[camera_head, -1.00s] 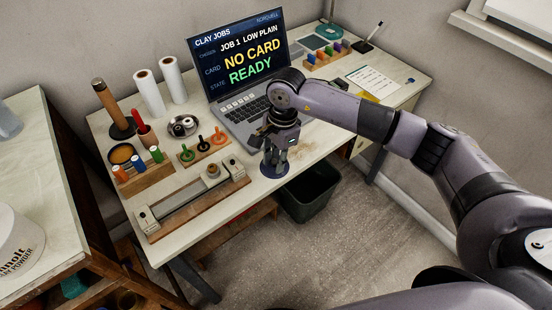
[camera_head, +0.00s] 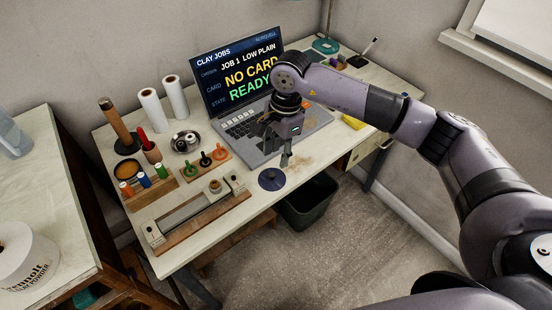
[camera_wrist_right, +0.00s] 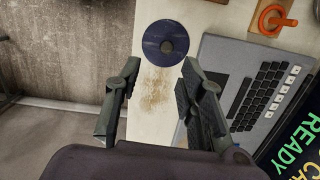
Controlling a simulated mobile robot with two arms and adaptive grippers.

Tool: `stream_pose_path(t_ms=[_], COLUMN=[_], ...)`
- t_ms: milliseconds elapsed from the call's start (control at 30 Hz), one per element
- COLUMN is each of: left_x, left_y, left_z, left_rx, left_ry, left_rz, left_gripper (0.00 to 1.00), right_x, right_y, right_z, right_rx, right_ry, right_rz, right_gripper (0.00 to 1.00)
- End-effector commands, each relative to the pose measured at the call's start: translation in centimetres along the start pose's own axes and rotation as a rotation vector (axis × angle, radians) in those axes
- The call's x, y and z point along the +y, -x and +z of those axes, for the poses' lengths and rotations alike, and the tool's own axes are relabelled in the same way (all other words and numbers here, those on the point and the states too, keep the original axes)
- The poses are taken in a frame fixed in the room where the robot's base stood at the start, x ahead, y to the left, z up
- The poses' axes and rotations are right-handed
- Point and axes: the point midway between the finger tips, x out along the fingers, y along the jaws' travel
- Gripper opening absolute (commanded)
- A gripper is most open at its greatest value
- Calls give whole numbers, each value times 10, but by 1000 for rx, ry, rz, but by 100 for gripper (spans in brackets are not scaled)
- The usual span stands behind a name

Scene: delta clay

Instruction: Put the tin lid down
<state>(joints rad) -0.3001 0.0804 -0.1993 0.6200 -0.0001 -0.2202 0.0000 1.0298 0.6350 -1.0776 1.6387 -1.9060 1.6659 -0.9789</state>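My left gripper is not in view.
An open laptop (camera_head: 240,90) stands behind the gripper. A roller frame (camera_head: 195,212) and a rack of stamps (camera_head: 205,163) are left of the disc. A dark bin (camera_head: 308,203) stands on the floor below the bench edge. Brown smears mark the bench beside the disc.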

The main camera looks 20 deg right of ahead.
Motion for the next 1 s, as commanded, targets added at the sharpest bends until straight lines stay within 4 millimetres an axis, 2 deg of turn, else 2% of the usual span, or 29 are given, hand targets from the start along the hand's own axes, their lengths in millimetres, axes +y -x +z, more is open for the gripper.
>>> stream_pose_path(t_ms=[33,200,800,867,933,967,1000], left_x=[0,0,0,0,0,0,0], left_y=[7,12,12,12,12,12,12], left_z=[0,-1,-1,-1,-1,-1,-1], left_rx=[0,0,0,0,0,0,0], left_ry=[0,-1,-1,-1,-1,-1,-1], left_rz=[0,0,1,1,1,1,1], left_gripper=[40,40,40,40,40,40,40], right_x=[0,0,0,1,1,1,2], right_y=[12,27,28,25,20,17,14], right_z=[0,0,2,10,31,44,66], right_rx=[1,0,-6,-33,-107,-155,-236], right_ry=[0,0,1,1,1,-2,-9], right_rz=[-1,0,0,-5,-19,-28,-41], right_gripper=[36,36,36,36,36,36,36])
